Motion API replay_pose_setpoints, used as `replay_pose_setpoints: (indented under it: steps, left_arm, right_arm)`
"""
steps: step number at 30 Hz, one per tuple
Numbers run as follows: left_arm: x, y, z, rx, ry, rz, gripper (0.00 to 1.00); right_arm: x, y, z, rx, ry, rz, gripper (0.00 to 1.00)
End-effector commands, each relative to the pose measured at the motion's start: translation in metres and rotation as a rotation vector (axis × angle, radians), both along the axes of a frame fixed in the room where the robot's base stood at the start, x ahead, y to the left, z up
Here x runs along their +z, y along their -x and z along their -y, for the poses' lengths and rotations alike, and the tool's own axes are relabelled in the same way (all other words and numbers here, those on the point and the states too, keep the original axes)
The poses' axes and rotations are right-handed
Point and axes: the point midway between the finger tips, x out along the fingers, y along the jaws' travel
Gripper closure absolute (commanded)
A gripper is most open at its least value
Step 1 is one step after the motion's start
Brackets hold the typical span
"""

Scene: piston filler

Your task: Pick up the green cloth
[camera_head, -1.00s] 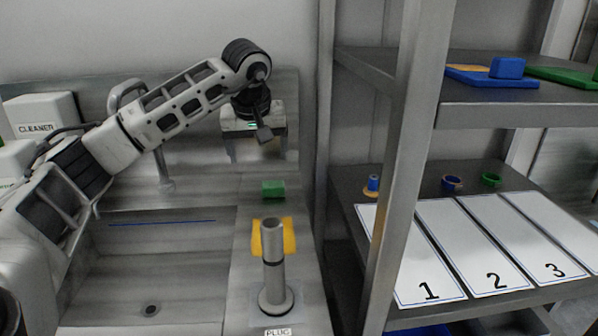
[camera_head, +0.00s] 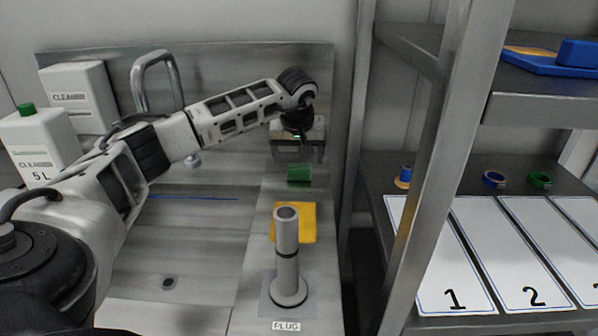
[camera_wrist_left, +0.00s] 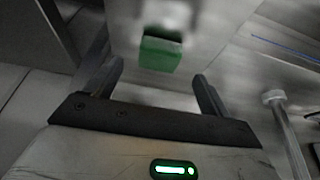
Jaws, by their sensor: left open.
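The green cloth (camera_head: 299,174) is a small, block-like green piece on the steel counter to the right of the sink. In the left wrist view the green cloth (camera_wrist_left: 160,54) shows ahead of the fingertips, between their lines. My left gripper (camera_head: 298,157) is open and empty, pointing down just above and behind the cloth in the head view. Its two fingers also show in the left wrist view (camera_wrist_left: 158,76), apart, with nothing between them. Whether they touch the cloth I cannot tell. My right gripper is not in view.
A yellow cloth (camera_head: 308,220) lies nearer, behind an upright grey plug pipe (camera_head: 287,245). The sink (camera_head: 190,245) is left, with a tap (camera_head: 158,85) and cleaner canisters (camera_head: 35,148) behind. A steel shelf post (camera_head: 440,170) stands to the right, with numbered mats (camera_head: 440,260).

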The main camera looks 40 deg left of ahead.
Motion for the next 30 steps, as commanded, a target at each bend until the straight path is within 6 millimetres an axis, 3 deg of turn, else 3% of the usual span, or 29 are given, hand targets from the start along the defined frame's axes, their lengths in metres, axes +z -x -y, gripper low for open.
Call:
replay_pose_setpoints:
  steps: [6,16,17,21,22,30]
  left_arm:
    - [-0.031,-0.011,-0.007,0.002,0.001,-0.005,0.18]
    - [-0.038,-0.013,-0.010,0.000,0.000,-0.001,0.18]
    - [-0.038,-0.013,-0.010,0.000,0.000,-0.001,0.24]
    - [-0.038,-0.013,-0.010,0.000,0.000,-0.001,0.63]
    - [-0.038,-0.013,-0.010,0.000,0.000,-0.001,0.66]
    - [-0.037,-0.014,-0.010,0.000,-0.001,-0.001,0.66]
  right_arm:
    - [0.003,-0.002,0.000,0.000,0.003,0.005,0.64]
    - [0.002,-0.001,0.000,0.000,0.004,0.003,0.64]
    - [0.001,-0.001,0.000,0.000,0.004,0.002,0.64]
    - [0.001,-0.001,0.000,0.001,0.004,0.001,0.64]
    - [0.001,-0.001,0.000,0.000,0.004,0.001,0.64]
    - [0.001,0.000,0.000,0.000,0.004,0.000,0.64]
